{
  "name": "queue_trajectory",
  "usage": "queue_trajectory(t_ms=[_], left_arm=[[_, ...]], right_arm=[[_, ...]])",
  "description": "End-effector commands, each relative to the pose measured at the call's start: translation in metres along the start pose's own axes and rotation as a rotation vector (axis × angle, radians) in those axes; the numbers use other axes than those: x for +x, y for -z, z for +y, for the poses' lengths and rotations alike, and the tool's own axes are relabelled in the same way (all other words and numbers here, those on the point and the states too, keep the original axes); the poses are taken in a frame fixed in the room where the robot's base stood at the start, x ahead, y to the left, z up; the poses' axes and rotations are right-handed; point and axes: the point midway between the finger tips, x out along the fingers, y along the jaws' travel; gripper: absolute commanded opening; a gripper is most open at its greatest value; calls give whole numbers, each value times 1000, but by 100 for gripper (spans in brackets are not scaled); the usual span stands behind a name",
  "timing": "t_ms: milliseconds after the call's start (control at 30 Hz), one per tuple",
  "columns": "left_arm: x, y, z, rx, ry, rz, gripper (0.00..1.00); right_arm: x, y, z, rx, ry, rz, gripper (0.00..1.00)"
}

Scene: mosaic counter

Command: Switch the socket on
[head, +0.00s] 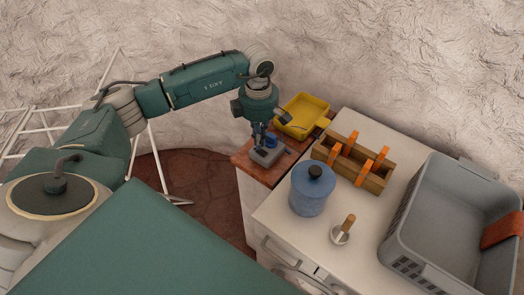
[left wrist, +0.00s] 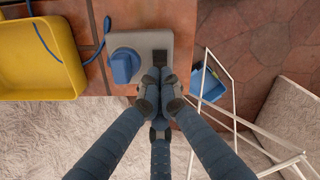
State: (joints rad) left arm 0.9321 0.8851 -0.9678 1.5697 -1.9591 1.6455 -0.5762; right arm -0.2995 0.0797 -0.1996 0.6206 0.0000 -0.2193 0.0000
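The socket is a grey box (head: 267,157) on the tiled counter end in the head view. In the left wrist view, its grey plate (left wrist: 144,41) carries a blue plug or knob (left wrist: 124,66) and a dark ribbed switch (left wrist: 161,60). My left gripper (head: 259,140) points down over the socket. In the left wrist view, its fingertips (left wrist: 160,86) are drawn together just by the dark switch, with nothing seen between them. I cannot tell whether they touch it. The fingers hide part of the socket's near edge. My right gripper is out of view.
A yellow tray (head: 303,115) lies beside the socket. A white rack (head: 38,122) stands left.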

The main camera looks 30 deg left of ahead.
Motion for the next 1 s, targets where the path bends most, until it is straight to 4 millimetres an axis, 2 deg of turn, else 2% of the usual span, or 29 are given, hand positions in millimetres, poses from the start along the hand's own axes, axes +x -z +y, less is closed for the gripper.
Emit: queue_trajectory(t_ms=[1000], left_arm=[[16,0,0,0,0,0,0]], right_arm=[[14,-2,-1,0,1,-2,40]])
